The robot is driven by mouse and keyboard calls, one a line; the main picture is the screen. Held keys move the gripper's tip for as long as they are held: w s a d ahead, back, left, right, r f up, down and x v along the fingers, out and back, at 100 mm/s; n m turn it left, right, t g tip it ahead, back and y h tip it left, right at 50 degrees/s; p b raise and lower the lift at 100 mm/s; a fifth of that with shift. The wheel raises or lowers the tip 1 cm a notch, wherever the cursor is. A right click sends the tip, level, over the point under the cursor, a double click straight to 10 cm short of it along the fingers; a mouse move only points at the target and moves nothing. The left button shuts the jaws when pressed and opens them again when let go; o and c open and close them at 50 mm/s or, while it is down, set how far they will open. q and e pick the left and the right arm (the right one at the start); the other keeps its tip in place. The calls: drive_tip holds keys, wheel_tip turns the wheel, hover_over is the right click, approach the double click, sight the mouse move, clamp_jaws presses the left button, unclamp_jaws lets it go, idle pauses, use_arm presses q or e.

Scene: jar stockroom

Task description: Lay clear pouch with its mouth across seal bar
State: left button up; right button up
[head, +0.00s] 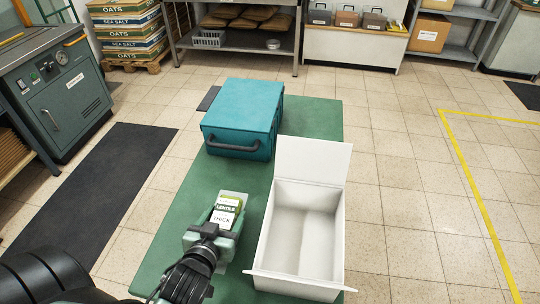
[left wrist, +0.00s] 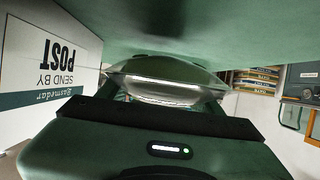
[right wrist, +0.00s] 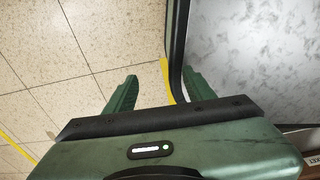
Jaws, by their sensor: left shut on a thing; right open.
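A pouch with white and yellow labels reading LENTILS and THICK (head: 227,208) is at my left gripper (head: 222,204), above the green table (head: 170,235). In the left wrist view, my left gripper is shut on the pouch, whose shiny, see-through greenish side (left wrist: 165,76) shows between the fingers. The pouch's mouth is hard to make out. No seal bar can be picked out in any view. My right gripper (right wrist: 160,80) is open and empty in the right wrist view, beside a dark-edged grey panel (right wrist: 255,60). It does not show in the head view.
An open white box (head: 258,240) stands right of the pouch on the table. A teal case with a dark handle (head: 243,110) stands behind, with a dark flat piece (head: 208,98) at its left. A green machine (head: 60,95) stands at left. Floor at right is clear.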

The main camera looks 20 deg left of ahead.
use_arm(q)
drive_tip(key=shift+w+a+r, duration=0.1)
drive_tip(key=shift+w+a, duration=0.05)
drive_tip(key=shift+w, duration=0.45)
drive_tip(key=shift+w+a+r, duration=0.1)
drive_tip(key=shift+w, duration=0.5)
drive_tip(key=w, duration=0.2)
drive_tip(key=w+a, duration=0.1)
drive_tip(key=w, duration=0.2)
drive_tip(key=w+a+p, duration=0.1)
drive_tip(key=w, duration=0.2)
drive_tip(key=shift+w+a+r, duration=0.1)
drive_tip(key=shift+w+a, duration=0.05)
hover_over(245, 178)
drive_tip(key=shift+a, duration=0.1)
wheel_tip(245, 178, down, 4)
drive_tip(key=shift+r, duration=0.1)
use_arm(e)
drive_tip(key=shift+s+d+r, duration=0.1)
drive_tip(key=shift+s+r, duration=0.25)
drive_tip(key=shift+r, duration=0.2)
use_arm(q)
drive_tip(key=o, duration=1.6)
drive_tip(key=shift+f, duration=0.2)
use_arm(e)
drive_tip(key=shift+s+a, duration=0.1)
drive_tip(key=shift+a, duration=0.1)
